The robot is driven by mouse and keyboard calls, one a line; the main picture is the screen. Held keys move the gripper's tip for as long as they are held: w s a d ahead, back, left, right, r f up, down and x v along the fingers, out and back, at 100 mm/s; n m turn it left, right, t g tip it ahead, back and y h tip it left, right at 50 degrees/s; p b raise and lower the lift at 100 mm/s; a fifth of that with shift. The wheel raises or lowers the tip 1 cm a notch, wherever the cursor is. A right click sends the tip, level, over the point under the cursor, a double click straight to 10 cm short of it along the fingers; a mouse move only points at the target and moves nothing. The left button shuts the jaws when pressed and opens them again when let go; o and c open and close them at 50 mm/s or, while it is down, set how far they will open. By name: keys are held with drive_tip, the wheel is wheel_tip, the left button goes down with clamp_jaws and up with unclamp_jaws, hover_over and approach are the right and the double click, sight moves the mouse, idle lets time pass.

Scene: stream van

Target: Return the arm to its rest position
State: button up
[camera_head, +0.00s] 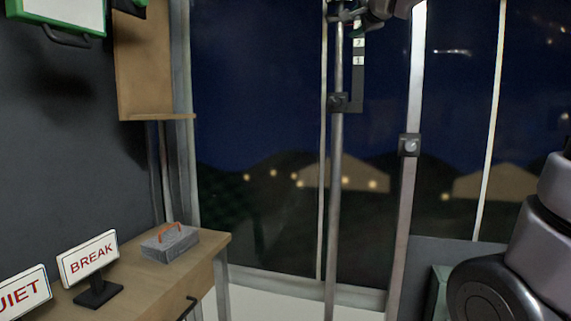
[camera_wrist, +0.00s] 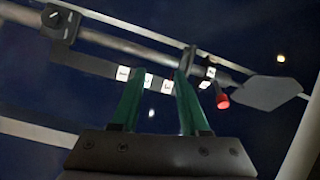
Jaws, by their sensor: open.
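My gripper (camera_wrist: 160,78) shows in the wrist view with two green fingers standing apart and nothing between them. Behind the fingers are a metal pole and a dark strip with white number tags (camera_wrist: 123,73), against the dark window. I cannot tell how far these are from the fingertips. In the head view, part of my arm is at the right edge, and the gripper itself is not clearly seen there.
A wooden desk (camera_head: 150,280) at lower left holds a BREAK sign (camera_head: 88,258), a QUIET sign (camera_head: 22,292) and a grey box with an orange handle (camera_head: 170,243). Two upright poles (camera_head: 335,200) stand before the window. A wooden shelf (camera_head: 150,70) hangs at upper left.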

drive_tip(key=s+d+f+n+g, duration=0.2)
drive_tip(key=s+f+n+g, duration=0.2)
drive_tip(key=s+f, duration=0.9)
drive_tip(key=s+d+f+n+g, duration=0.2)
drive_tip(key=s+f+n+g, duration=0.3)
drive_tip(key=s+f, duration=0.8)
wheel_tip(320, 180, down, 6)
drive_tip(key=shift+s+d+r+n+g+h, duration=0.2)
drive_tip(key=shift+s+n+g+h, duration=0.15)
drive_tip(key=shift+g, duration=0.65)
idle(0.4)
